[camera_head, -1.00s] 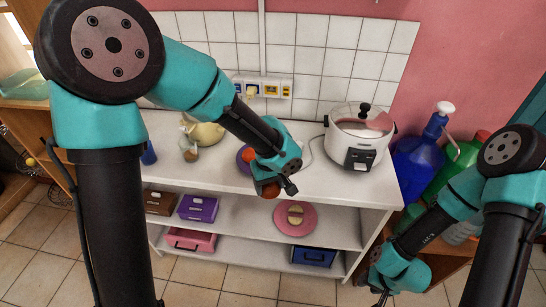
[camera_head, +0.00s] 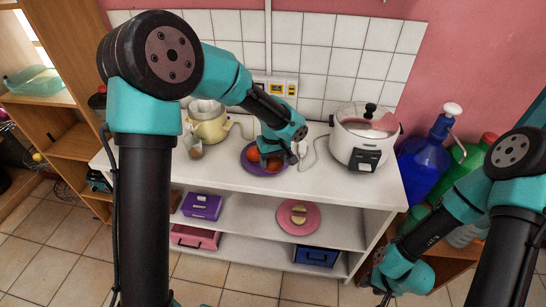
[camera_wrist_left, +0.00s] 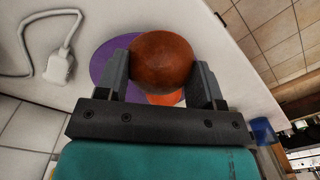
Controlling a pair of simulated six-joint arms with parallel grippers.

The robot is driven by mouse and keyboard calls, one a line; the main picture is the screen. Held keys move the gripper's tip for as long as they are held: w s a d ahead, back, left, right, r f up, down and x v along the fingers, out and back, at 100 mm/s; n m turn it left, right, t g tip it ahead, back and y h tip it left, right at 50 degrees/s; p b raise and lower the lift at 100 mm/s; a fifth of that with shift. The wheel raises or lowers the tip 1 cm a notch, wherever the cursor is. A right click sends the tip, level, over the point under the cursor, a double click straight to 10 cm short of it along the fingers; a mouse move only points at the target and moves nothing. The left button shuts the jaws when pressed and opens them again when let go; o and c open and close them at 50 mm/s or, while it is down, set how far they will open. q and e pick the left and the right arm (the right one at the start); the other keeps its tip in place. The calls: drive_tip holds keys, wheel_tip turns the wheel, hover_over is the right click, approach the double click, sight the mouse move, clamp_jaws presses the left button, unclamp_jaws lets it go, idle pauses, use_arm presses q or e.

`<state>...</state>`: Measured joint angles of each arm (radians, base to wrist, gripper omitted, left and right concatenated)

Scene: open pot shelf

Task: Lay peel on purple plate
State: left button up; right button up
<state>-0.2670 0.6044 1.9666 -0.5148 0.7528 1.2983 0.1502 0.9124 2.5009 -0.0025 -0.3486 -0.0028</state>
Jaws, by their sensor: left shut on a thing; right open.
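The purple plate (camera_head: 245,163) lies on the white counter, and its rim also shows in the left wrist view (camera_wrist_left: 103,62). A bright orange round thing (camera_head: 253,154) sits on it. My left gripper (camera_head: 280,160) is shut on a brown-orange rounded thing, the peel (camera_head: 273,166), which fills the space between the fingers in the left wrist view (camera_wrist_left: 160,60). The peel is over the plate; I cannot tell whether it touches it. My right gripper (camera_head: 384,292) is open and low at the right, partly cut off by the bottom edge.
A rice cooker (camera_head: 364,138) stands right of the plate, a yellow pot (camera_head: 208,125) and a small cup (camera_head: 194,147) left. Below are a purple box (camera_head: 202,206), a pink plate (camera_head: 312,222) with pieces on it, a pink box (camera_head: 195,238) and a blue box (camera_head: 317,257). Counter is clear before the cooker.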

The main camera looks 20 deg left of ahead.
use_arm(q)
drive_tip(key=w, duration=0.2)
drive_tip(key=w+a, duration=0.1)
drive_tip(key=w, duration=0.1)
drive_tip(key=shift+w+f, duration=0.1)
drive_tip(key=shift+f, duration=0.1)
drive_tip(key=shift+w+a+f, duration=0.2)
drive_tip(key=shift+w, duration=0.25)
drive_tip(key=shift+f, duration=1.6)
drive_tip(key=shift+f, duration=0.15)
drive_tip(key=o, duration=0.9)
drive_tip(key=shift+o, duration=0.2)
wheel_tip(320, 180, up, 12)
